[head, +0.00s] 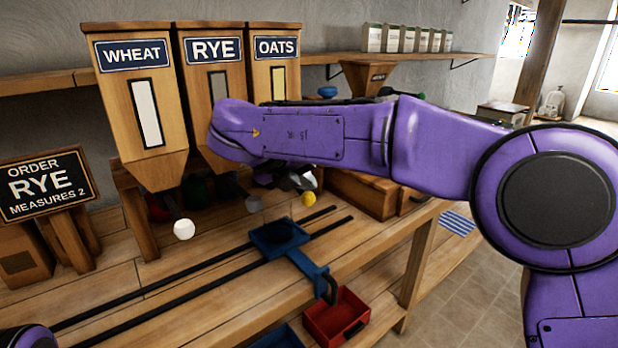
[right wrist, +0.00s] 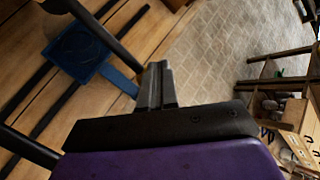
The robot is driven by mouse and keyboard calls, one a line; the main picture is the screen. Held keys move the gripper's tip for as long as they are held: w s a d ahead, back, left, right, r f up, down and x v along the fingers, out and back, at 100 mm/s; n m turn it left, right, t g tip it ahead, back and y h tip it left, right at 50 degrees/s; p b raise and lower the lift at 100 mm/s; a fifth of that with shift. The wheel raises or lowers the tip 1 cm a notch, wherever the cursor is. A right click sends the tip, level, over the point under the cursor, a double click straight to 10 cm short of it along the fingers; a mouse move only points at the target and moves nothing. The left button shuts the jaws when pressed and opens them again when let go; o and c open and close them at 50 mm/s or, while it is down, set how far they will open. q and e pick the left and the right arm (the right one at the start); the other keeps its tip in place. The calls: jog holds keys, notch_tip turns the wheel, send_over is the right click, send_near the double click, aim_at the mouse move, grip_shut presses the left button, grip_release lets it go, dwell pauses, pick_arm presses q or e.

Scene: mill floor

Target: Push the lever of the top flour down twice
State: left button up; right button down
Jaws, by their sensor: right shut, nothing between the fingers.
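Three wooden flour hoppers stand side by side, labelled wheat (head: 156,110), rye (head: 213,88) and oats (head: 262,82). The order board (head: 47,184) reads rye, measures 2. A white lever knob (head: 184,229) sticks out below the wheat hopper, and a yellow knob (head: 309,199) shows below the oats side. My right gripper (head: 299,181) is mostly hidden below that arm, near the yellow knob. In the right wrist view its fingers (right wrist: 155,85) are shut and empty. My left gripper is not in view.
A blue carriage (head: 272,238) sits on two dark rails on the bench, and shows in the right wrist view (right wrist: 80,52). A red bin (head: 338,318) stands lower, right of it. A small hopper (head: 368,78) and several packets (head: 408,39) are at the back.

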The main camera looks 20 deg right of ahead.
jog(key=shift+f+b, duration=0.4)
jog(key=shift+f, duration=0.15)
dwell(0.4)
jog(key=shift+r, duration=0.1)
dwell(0.4)
jog(key=shift+r+p, duration=2.65)
jog(key=shift+r, duration=0.25)
notch_tip(320, 180, up, 5)
jog(key=p, duration=0.4)
jog(key=shift+a, duration=0.1)
